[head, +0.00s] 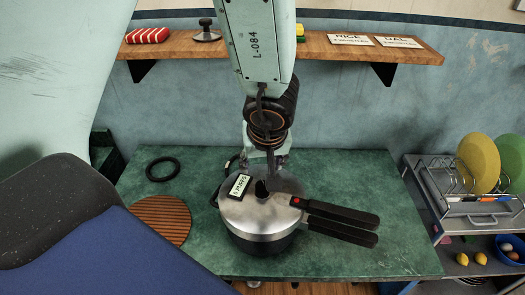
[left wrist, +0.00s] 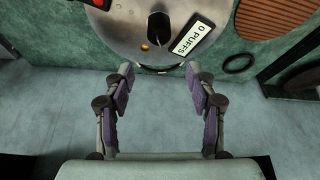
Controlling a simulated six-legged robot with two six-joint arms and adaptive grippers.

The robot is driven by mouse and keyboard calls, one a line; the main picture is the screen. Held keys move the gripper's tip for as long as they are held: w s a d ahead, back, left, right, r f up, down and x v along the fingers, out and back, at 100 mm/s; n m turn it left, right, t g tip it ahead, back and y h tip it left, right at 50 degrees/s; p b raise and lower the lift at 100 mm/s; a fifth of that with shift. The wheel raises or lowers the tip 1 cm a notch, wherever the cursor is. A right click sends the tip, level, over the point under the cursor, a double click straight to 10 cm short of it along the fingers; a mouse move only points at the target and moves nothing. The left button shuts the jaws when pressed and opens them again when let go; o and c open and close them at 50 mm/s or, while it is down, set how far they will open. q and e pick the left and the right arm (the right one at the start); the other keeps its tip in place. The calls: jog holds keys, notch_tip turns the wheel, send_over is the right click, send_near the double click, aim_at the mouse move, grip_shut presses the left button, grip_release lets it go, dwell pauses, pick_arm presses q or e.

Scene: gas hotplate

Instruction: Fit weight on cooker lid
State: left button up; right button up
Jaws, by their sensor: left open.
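The pressure cooker's silver lid (head: 282,211) sits on the pot, with black handles (head: 340,222) pointing right. A small black upright piece, apparently the weight (head: 261,188), stands near the lid's middle; it also shows in the left wrist view (left wrist: 158,24). I cannot tell whether it is fully seated. A "0 PUFFS" label (left wrist: 191,40) is beside it, and a small brass spot (left wrist: 145,47) shows on the lid. My left gripper (left wrist: 159,76) is open and empty, its fingers apart just off the lid's edge. In the head view my left arm partly hides it behind the cooker. My right gripper is not seen.
The green table (head: 340,180) bears a black ring (head: 162,169) and a round slatted wooden mat (head: 160,217) left of the cooker. A wooden shelf (head: 330,50) runs along the wall behind. A dish rack (head: 460,190) with plates stands right. The table's right part is clear.

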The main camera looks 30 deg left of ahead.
aim_at(263, 185)
pick_arm(q)
jog(key=shift+r, duration=1.5)
jog(key=shift+f, duration=0.1)
